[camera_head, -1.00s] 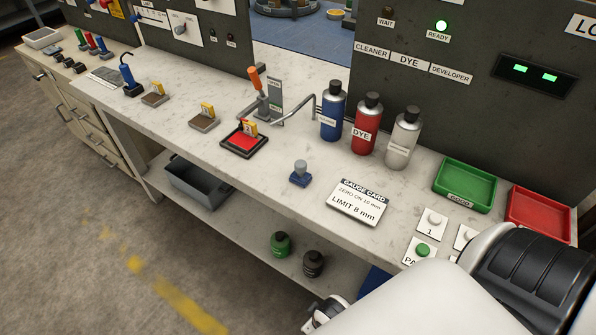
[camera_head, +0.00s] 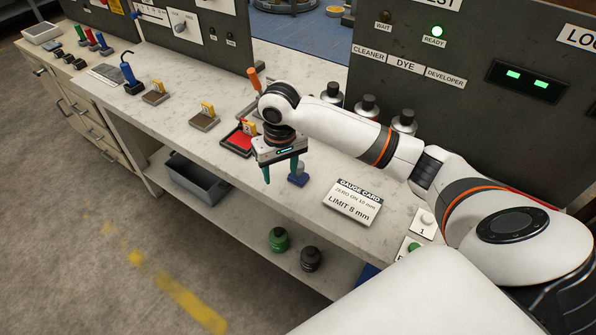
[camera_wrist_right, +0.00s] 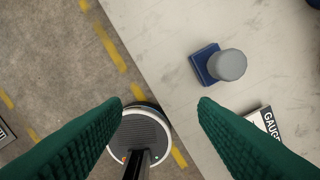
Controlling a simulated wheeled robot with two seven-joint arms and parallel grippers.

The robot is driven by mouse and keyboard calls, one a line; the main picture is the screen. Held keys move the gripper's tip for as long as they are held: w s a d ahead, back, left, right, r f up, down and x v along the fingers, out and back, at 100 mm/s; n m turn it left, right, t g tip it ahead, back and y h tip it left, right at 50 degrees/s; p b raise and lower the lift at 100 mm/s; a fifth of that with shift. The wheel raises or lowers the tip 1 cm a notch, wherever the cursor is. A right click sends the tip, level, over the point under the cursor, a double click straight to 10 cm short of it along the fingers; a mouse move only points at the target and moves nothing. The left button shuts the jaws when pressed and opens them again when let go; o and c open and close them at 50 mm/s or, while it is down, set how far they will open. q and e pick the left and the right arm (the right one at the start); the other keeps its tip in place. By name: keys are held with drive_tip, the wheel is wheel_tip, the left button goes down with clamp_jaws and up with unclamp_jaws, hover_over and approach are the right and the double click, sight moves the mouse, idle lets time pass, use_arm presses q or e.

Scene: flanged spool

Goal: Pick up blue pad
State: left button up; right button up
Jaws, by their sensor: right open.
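The blue pad (camera_head: 297,181) is a small blue block with a grey knob, standing on the bench near its front edge. In the wrist view the blue pad (camera_wrist_right: 203,64) shows its grey knob (camera_wrist_right: 228,65) from above, ahead of the fingers and right of centre. My right gripper (camera_head: 281,175) has green fingers and hangs over the bench's front edge, beside and partly in front of the pad. In the wrist view my right gripper (camera_wrist_right: 162,104) is open, with nothing between its fingertips. My left gripper is not in view.
A gauge card (camera_head: 352,203) lies right of the pad. Capped bottles (camera_head: 366,106) stand behind my right arm. A grey bin (camera_head: 196,182) sits on the lower shelf.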

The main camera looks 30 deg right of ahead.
drive_tip(key=w+d+r+m, duration=0.3)
drive_tip(key=d+r, duration=0.3)
drive_tip(key=shift+g, duration=0.3)
drive_tip(key=f+p, duration=0.1)
drive_tip(key=f, duration=0.5)
drive_tip(key=shift+d, duration=0.2)
drive_tip(key=f, duration=0.1)
drive_tip(key=f+p, duration=0.1)
drive_tip(key=f, duration=0.2)
drive_tip(key=shift+s+d+f, duration=0.2)
drive_tip(key=shift+d+f, duration=0.1)
drive_tip(key=shift+f, duration=0.55)
drive_tip(key=shift+c, duration=0.2)
drive_tip(key=c, duration=1)
wheel_tip(320, 180, up, 10)
drive_tip(key=shift+r+b, duration=0.1)
drive_tip(key=shift+b, duration=0.4)
